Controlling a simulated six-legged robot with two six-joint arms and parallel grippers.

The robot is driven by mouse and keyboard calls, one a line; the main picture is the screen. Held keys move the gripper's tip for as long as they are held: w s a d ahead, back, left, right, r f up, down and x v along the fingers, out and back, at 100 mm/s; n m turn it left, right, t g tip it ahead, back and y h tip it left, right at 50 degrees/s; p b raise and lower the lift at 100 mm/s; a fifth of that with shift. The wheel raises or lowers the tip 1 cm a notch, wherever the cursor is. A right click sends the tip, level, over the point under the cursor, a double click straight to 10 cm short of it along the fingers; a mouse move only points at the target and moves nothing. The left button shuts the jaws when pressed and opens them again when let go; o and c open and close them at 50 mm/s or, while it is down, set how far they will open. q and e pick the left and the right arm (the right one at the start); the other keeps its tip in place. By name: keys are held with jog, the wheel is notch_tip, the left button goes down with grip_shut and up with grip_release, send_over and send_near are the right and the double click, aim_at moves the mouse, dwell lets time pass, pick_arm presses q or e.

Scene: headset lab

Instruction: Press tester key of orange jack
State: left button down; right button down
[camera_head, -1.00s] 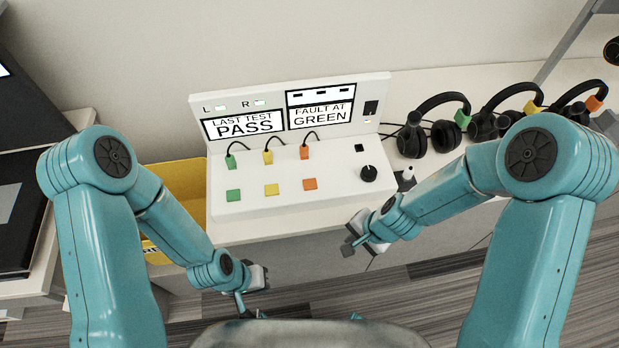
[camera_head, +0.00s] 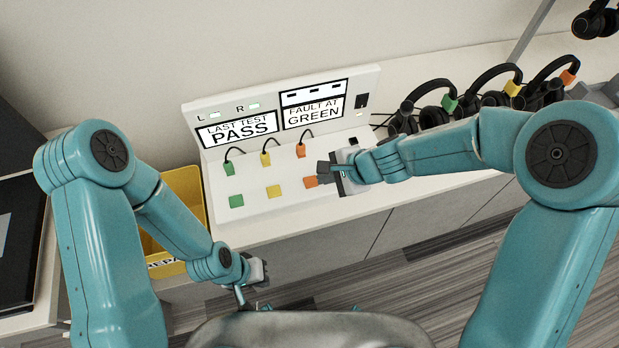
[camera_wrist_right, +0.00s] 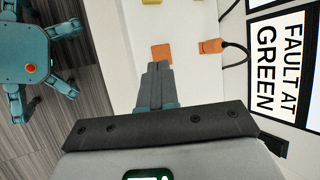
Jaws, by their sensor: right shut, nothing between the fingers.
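The white tester (camera_head: 270,208) stands on the bench with green, yellow and orange square keys in its front row. The orange key (camera_head: 311,182) lies in front of the orange jack (camera_head: 301,151), which has a black cable plugged in. My right gripper (camera_head: 322,170) is shut and empty, its tips right beside the orange key. In the right wrist view the shut fingers (camera_wrist_right: 157,68) point at the orange key (camera_wrist_right: 161,52), with the orange plug (camera_wrist_right: 210,46) to the right. I cannot tell whether they touch. My left gripper (camera_head: 242,297) hangs low, away from the tester; its jaws are unclear.
The tester panel reads LAST TEST PASS (camera_head: 238,130) and FAULT AT GREEN (camera_head: 315,112). The green key (camera_head: 236,201) and yellow key (camera_head: 273,191) are to the left. A yellow bin (camera_head: 186,185) stands left of the tester. Headsets with coloured tags (camera_head: 450,104) stand at the right.

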jog(key=w+a+r+m+t+y, duration=0.1)
jog(key=w+a+r, duration=0.1)
jog(key=r, duration=0.4)
jog(key=shift+w+a+m, duration=0.3)
jog(key=shift+a+m, duration=0.1)
jog(key=shift+a, duration=0.15)
jog(key=shift+d, duration=0.1)
jog(key=b, duration=0.7)
send_over(314, 183)
notch_tip(314, 183, down, 8)
jog(key=shift+r, duration=0.1)
jog(key=shift+f+b, duration=0.45)
jog(key=shift+b, duration=0.05)
dwell(0.7)
